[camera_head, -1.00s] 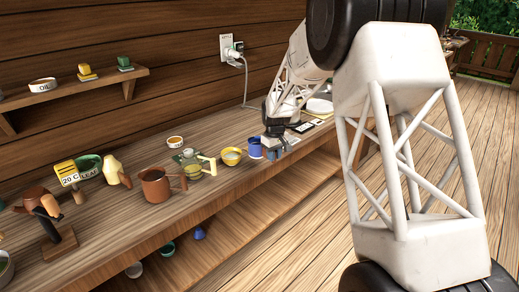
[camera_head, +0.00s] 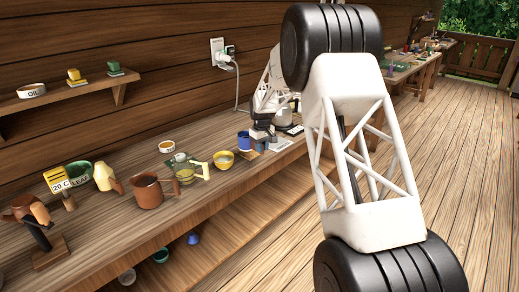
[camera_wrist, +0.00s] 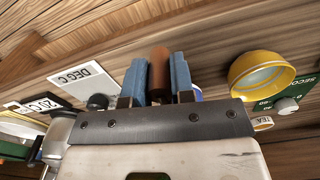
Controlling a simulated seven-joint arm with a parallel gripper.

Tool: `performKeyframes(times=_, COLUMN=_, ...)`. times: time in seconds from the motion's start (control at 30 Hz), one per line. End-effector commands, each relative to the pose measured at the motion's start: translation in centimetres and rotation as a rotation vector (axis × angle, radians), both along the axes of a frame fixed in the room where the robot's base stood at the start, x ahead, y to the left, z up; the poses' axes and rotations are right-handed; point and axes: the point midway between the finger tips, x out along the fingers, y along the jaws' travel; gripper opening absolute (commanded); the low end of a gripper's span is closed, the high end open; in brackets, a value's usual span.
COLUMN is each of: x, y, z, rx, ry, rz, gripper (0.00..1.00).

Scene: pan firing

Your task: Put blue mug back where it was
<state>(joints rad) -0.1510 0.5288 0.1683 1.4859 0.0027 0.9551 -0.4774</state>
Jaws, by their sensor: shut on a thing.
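The blue mug (camera_head: 244,141) stands on the wooden bench just right of a yellow bowl (camera_head: 223,160) in the head view. My gripper (camera_head: 261,144) is low at the mug's right side. In the wrist view my gripper (camera_wrist: 158,75) has its two blue-grey fingers closed on a brown upright piece (camera_wrist: 159,72), which looks like the mug's handle. Only a sliver of the mug's blue body (camera_wrist: 196,92) shows behind the right finger. I cannot tell whether the mug's base touches the bench.
A white DEG C card (camera_wrist: 83,84) lies left of my fingers in the wrist view. The yellow bowl (camera_wrist: 262,75) and a green box with a knob (camera_wrist: 287,105) are to the right. A brown mug (camera_head: 147,191) and several pots stand farther left on the bench.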

Motion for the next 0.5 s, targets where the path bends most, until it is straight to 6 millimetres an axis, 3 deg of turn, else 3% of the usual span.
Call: performKeyframes(times=0.5, x=5.3, y=0.8, z=-0.6, rx=0.001, ry=-0.001, rz=0.0, gripper=0.0)
